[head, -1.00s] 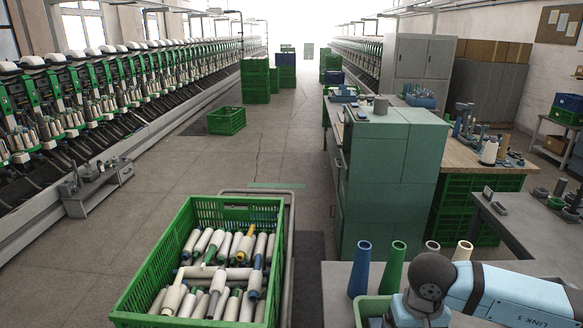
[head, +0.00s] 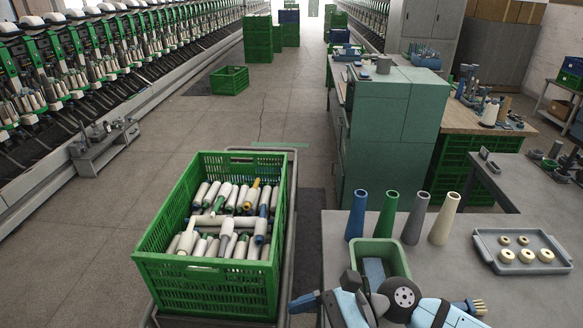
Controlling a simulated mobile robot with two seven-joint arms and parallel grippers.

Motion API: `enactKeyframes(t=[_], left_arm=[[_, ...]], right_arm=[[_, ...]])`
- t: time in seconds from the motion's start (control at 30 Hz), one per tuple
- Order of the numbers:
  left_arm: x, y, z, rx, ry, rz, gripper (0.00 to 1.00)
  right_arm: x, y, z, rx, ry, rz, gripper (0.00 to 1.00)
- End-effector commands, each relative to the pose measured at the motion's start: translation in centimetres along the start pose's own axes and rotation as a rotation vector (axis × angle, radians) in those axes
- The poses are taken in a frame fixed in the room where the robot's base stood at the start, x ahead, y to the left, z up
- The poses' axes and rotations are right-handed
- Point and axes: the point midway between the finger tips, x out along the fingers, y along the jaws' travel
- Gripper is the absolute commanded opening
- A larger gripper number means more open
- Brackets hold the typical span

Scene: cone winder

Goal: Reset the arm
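Part of my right arm, light blue and dark grey, shows at the bottom of the head view, over the near edge of the grey table (head: 460,262). A round dark joint and blue-white links lie in front of a green bin (head: 405,262) with a grey-blue inside. A small dark and blue part sticks out to the left, beyond the table edge. I cannot make out the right gripper's fingers or whether they hold anything. My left arm and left gripper are not in view.
A blue cone (head: 356,216), a green cone (head: 386,215), a grey cone (head: 415,219) and a cream cone (head: 445,219) stand behind the bin. A tray (head: 484,247) with several rings and a brush (head: 470,306) are to the right. A green crate (head: 205,286) of bobbins stands left.

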Motion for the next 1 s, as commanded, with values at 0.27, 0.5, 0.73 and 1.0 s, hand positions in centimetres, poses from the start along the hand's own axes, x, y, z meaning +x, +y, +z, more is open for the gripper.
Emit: enactKeyframes(t=[0.27,0.5,0.73,1.0], left_arm=[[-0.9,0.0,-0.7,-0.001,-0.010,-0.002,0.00],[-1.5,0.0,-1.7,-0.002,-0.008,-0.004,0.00],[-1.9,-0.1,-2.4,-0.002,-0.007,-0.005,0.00],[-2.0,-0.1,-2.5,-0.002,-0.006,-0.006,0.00]], right_arm=[[-2.5,-3.7,1.9,1.048,-0.771,-0.377,0.89],[-8.7,-1.5,-8.4,1.979,-1.516,-0.583,0.89],[-10.8,7.9,-18.8,-2.100,1.807,0.548,0.89],[-10.8,12.6,-21.9,-1.817,1.672,0.451,0.89]])
